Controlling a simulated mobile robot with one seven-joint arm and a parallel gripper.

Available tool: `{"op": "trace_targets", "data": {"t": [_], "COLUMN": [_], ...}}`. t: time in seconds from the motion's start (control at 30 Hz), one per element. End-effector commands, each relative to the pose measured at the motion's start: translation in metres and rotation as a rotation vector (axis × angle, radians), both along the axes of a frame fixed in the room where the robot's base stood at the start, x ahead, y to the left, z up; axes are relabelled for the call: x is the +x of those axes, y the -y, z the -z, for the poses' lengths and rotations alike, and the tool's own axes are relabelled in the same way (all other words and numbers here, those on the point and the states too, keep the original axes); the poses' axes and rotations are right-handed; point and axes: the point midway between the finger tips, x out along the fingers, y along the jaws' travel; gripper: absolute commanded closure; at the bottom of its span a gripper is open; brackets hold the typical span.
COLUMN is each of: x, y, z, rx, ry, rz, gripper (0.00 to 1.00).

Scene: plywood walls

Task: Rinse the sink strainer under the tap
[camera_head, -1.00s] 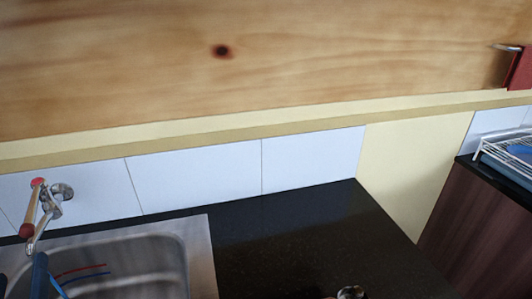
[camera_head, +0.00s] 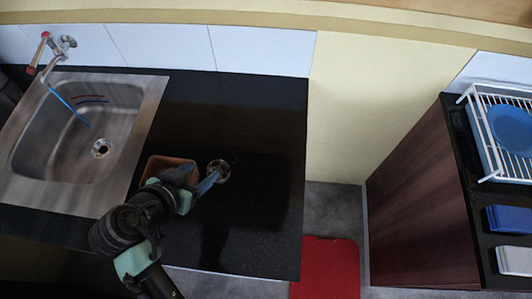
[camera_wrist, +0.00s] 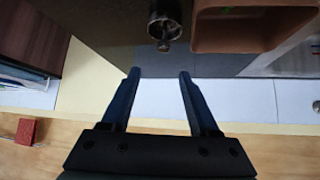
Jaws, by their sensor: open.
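The metal sink strainer (camera_head: 219,169), round with a small knob, sits on the black counter right of the sink (camera_head: 150,105). In the wrist view the strainer (camera_wrist: 165,18) is at the top edge, partly cut off. My gripper (camera_head: 212,182) is open and empty beside the strainer in the head view. In the wrist view my gripper (camera_wrist: 159,74) has its two dark blue fingers apart, below the strainer's knob and not around it. The tap (camera_head: 42,55) is on the tiled wall at the far left. A thin blue streak (camera_head: 68,104) runs from its spout into the sink.
A brown open container (camera_head: 165,163) stands just left of the strainer; the container (camera_wrist: 238,30) is close to it in the wrist view too. The counter right of the strainer is clear. A white dish rack (camera_head: 490,110) is on the far right counter; a red mat (camera_head: 326,268) lies on the floor.

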Motion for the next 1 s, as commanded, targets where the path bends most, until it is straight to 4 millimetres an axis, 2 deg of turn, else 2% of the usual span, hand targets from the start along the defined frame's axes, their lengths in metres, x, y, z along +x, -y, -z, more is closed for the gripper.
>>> {"op": "trace_targets", "data": {"t": [0.17, 0.6, 0.87, 1.0], "x": [-0.001, 0.045, 0.053, 0.061], "y": [0.0, 0.014, 0.015, 0.017], "z": [0.004, 0.05, 0.06, 0.073], "rx": [0.0, -0.001, 0.0, -0.001], "ry": [-0.009, -0.008, -0.006, -0.009], "rz": [0.003, 0.004, 0.002, 0.003], "gripper": [0.39, 0.39, 0.39, 0.39]}}
